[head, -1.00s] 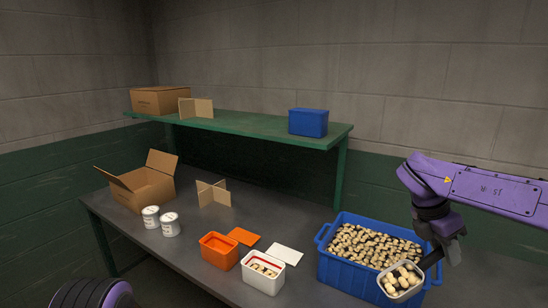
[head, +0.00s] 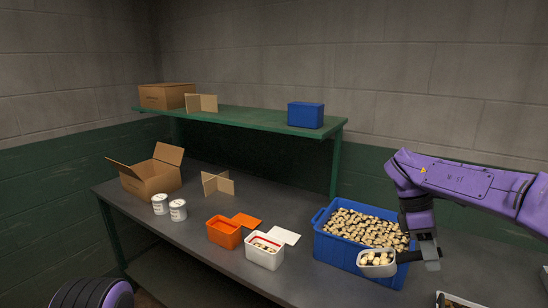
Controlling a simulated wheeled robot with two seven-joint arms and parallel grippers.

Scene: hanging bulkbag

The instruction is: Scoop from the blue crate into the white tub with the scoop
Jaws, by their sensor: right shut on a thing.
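The blue crate (head: 338,248) stands at the right of the table, full of pale brown-and-cream pieces (head: 365,227). The white tub (head: 262,257) is to its left, with some pieces and a red line inside its rim. My right gripper (head: 412,256) is shut on the scoop (head: 377,271), probably by its handle, which is mostly hidden. The scoop is loaded with several pieces and shows in front of the crate's front right side. My left gripper is not in view; only a rounded part of my left arm shows at the bottom left.
An orange tub (head: 224,234) stands left of the white tub, with orange (head: 247,220) and white lids (head: 284,235) behind. Two cans (head: 177,210), an open carton (head: 152,177) and a cardboard divider (head: 217,185) are further left. A green shelf (head: 250,119) holds a blue box (head: 305,115).

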